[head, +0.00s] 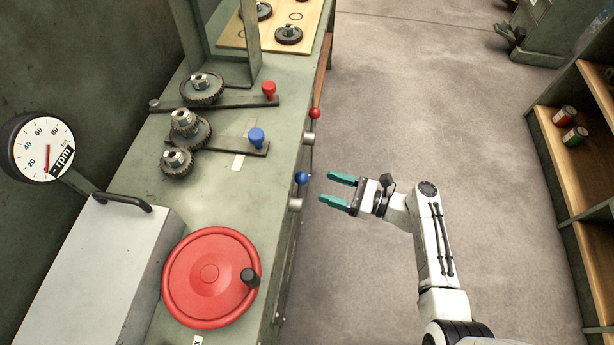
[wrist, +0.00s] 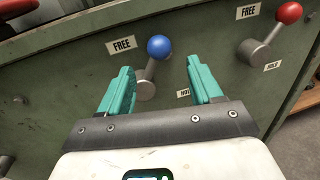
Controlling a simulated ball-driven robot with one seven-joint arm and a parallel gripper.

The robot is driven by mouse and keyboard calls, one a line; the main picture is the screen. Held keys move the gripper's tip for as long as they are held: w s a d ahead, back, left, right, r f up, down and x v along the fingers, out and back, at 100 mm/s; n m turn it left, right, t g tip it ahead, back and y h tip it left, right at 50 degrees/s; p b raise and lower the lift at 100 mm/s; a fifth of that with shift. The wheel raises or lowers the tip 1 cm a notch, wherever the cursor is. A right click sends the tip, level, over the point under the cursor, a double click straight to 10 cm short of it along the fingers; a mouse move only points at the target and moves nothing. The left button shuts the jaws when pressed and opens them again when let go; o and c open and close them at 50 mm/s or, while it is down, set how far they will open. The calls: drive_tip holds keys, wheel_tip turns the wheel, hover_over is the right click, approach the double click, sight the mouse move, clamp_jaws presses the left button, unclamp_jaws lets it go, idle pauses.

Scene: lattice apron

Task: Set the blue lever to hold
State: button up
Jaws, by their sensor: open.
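The blue lever (head: 301,179) is on the side of the green bench, a blue ball on a short metal arm. In the wrist view the blue lever (wrist: 158,48) points up and slightly right from its round hub. A FREE label (wrist: 122,44) is at its upper left. A second label (wrist: 183,93), partly hidden by a finger, is at its lower right. My gripper (head: 338,189) is open and empty, to the right of the blue lever in the head view. In the wrist view the teal fingers (wrist: 162,80) stand on either side of the lever, apart from it.
A red lever (wrist: 286,15) with FREE and HOLD labels is to the right of the blue one. On the bench are a red handwheel (head: 188,290), several gears, and a second blue knob (head: 256,136) and red knob (head: 269,88). The floor (head: 420,110) beside the bench is clear.

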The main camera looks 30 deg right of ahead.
sight(307, 181)
drive_tip(key=x, duration=0.7)
drive_tip(key=shift+w+a, duration=0.1)
clamp_jaws()
idle(0.5)
